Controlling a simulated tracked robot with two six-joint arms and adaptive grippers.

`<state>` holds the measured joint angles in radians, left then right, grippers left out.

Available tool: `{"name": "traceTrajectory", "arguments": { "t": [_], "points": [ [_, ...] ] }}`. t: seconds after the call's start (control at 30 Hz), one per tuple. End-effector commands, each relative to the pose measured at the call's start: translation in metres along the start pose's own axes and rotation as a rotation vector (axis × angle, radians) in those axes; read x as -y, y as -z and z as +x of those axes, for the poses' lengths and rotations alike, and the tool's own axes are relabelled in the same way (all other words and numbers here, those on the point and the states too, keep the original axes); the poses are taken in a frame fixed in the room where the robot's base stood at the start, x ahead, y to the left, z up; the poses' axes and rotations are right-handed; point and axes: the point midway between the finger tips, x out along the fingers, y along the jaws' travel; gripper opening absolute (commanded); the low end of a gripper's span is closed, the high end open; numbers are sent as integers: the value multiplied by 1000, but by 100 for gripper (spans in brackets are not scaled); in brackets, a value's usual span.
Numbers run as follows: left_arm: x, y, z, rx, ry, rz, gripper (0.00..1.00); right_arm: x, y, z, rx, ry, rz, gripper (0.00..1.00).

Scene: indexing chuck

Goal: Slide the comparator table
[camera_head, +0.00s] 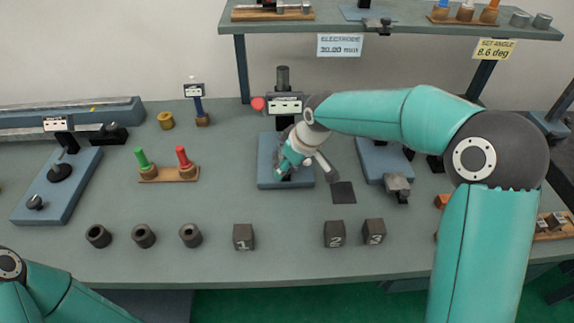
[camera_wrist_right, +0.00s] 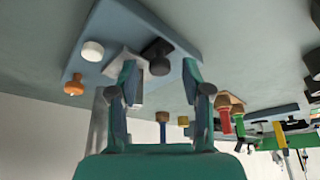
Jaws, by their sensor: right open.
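A blue-based instrument with a dark column and a small display head (camera_head: 285,104) stands at the middle of the bench; I take it to be the comparator. Its blue base (camera_head: 265,178) is partly hidden by my right gripper (camera_head: 285,172), which is low over it. In the right wrist view, the right gripper (camera_wrist_right: 160,88) has its fingers apart with nothing clearly held. Beyond them is a blue base (camera_wrist_right: 190,38) with a pale grey block (camera_wrist_right: 125,65), a black knob (camera_wrist_right: 157,55), a white button (camera_wrist_right: 92,50) and an orange button (camera_wrist_right: 74,87). I cannot tell whether the fingers touch the block. My left gripper is out of view.
Red and green handled pieces (camera_head: 168,174) stand left of the instrument. Numbered dark blocks (camera_head: 243,237) and dark rings (camera_head: 143,235) line the bench front. Another blue fixture (camera_head: 372,150) is to the right. A shelf (camera_head: 400,27) with hanging signs spans the back.

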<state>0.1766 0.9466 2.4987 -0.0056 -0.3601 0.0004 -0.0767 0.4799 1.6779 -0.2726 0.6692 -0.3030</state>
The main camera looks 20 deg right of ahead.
Motion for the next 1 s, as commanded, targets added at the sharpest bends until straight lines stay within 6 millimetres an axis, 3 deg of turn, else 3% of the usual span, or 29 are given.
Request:
{"name": "traceTrajectory", "arguments": {
  "t": [0.33,0.6,0.63,1.0],
  "points": [
    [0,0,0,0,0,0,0,0,0,4,-1,-1,0,47],
    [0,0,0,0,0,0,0,0,0,3,-1,-1,1,2],
    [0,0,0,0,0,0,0,0,0,3,-1,-1,1,0],
    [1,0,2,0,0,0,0,5,-1,4,-1,1,-6,0]
  ]
}}
